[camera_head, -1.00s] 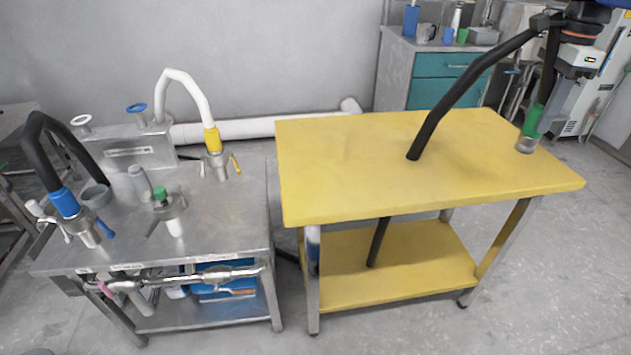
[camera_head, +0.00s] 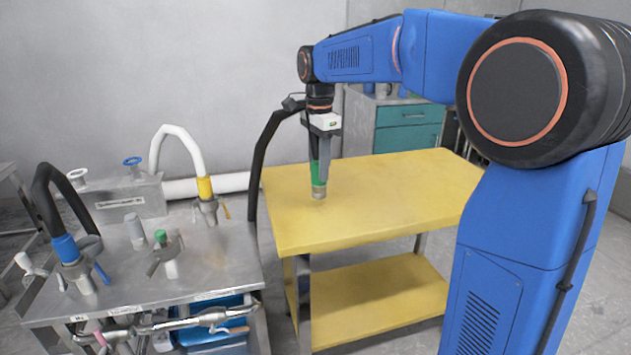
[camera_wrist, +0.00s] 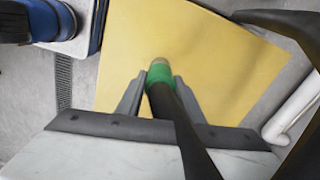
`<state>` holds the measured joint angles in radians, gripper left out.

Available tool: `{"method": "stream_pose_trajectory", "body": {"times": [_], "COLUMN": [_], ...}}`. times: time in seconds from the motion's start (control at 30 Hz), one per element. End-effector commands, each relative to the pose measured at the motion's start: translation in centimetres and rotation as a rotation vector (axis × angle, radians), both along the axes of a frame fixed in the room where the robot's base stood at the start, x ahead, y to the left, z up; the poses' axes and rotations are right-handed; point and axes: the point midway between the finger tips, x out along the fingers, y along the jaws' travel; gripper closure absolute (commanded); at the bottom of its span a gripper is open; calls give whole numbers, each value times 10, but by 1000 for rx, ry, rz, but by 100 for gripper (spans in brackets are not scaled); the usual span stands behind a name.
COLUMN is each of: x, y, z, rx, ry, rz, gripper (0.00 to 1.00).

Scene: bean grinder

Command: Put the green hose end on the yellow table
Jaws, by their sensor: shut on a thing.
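My gripper (camera_head: 321,160) points down and is shut on the green hose end (camera_head: 318,175), which has a green collar, a metal tip and a black hose. The hose end is upright over the left part of the yellow table (camera_head: 390,190). Its tip looks at or just above the tabletop; I cannot tell whether it touches. In the wrist view the green collar (camera_wrist: 159,74) sits between my two fingers (camera_wrist: 158,88), with yellow tabletop (camera_wrist: 210,40) around it. The black hose (camera_head: 262,155) arches left from my gripper and hangs down past the table's left edge.
A metal bench (camera_head: 215,250) stands left of the table. It carries a blue-collared black hose (camera_head: 65,248), a yellow-collared white hose (camera_head: 205,187) and a fitting with a green top (camera_head: 160,236). A teal-drawer cabinet (camera_head: 408,115) is behind. The tabletop is otherwise clear.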

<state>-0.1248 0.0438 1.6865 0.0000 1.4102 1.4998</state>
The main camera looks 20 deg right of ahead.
Motion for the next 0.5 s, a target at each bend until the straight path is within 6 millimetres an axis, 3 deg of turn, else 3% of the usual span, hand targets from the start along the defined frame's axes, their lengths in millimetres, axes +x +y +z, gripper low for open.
{"method": "stream_pose_trajectory", "body": {"times": [0.33,0.5], "x": [0,0], "y": [0,0], "z": [-34,-38], "rx": [0,0], "ry": [1,-1], "rz": [0,0], "gripper": [100,100]}}
